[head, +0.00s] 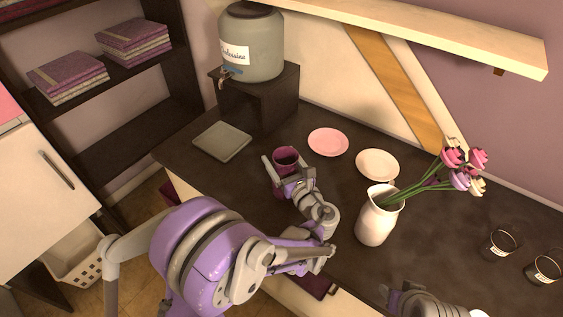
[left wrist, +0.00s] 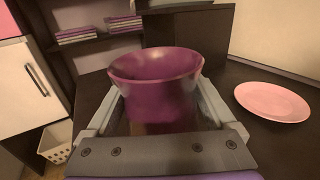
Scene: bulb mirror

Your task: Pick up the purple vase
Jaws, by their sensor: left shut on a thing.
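The purple vase (head: 286,157) is a small, flared, open-topped vessel near the front edge of the dark counter. It fills the middle of the left wrist view (left wrist: 157,85), standing upright between the fingers. My left gripper (head: 279,172) is shut on the vase, with one finger on each side of it. The vase's lower part is hidden by the gripper, so I cannot tell whether its base touches the counter. Part of my right arm's end (head: 425,300) shows at the bottom right of the head view; its fingertips are not clear.
A white vase with flowers (head: 378,218) stands to the right. Dark glasses (head: 498,245) are far right. A dispenser (head: 252,45) stands on a dark box at the back.

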